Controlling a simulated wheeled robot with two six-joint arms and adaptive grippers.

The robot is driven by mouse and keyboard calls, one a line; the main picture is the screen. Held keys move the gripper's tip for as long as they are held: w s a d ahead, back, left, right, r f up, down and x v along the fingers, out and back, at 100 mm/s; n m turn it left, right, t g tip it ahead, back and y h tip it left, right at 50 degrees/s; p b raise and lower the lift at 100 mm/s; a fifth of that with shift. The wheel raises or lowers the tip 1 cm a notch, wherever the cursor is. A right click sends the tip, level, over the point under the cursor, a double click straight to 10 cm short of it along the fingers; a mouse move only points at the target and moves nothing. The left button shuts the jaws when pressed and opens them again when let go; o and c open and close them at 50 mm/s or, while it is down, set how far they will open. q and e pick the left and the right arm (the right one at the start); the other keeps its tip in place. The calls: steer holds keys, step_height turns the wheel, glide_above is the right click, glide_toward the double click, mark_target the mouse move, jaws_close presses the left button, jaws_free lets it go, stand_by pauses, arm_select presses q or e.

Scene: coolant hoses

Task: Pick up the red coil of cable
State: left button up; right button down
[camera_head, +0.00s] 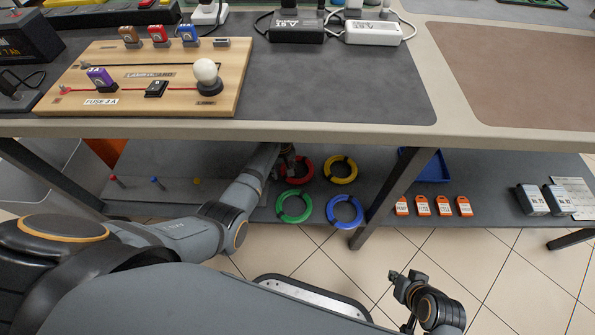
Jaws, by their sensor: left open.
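The red coil of cable (309,166) lies on the lower shelf under the table, at the upper left of a group of coils. My left arm reaches in from the left under the tabletop. Its gripper (288,163) is at the red coil's left side, open, and covers part of that side. Its fingertips are small and dark here, and I cannot tell whether they touch the coil or straddle its ring. My right gripper (406,284) hangs over the floor in front of the shelf, away from the coils; its jaw opening is not clear.
Yellow (342,170), green (294,207) and blue (344,212) coils lie close to the red one. The tabletop edge (330,129) overhangs the shelf. A dark table leg (388,198) stands right of the coils, with a blue tray (428,168) and orange tags (422,206) beyond.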

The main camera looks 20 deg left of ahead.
arm_select(q)
steer(key=shift+c, duration=0.4)
jaws_close()
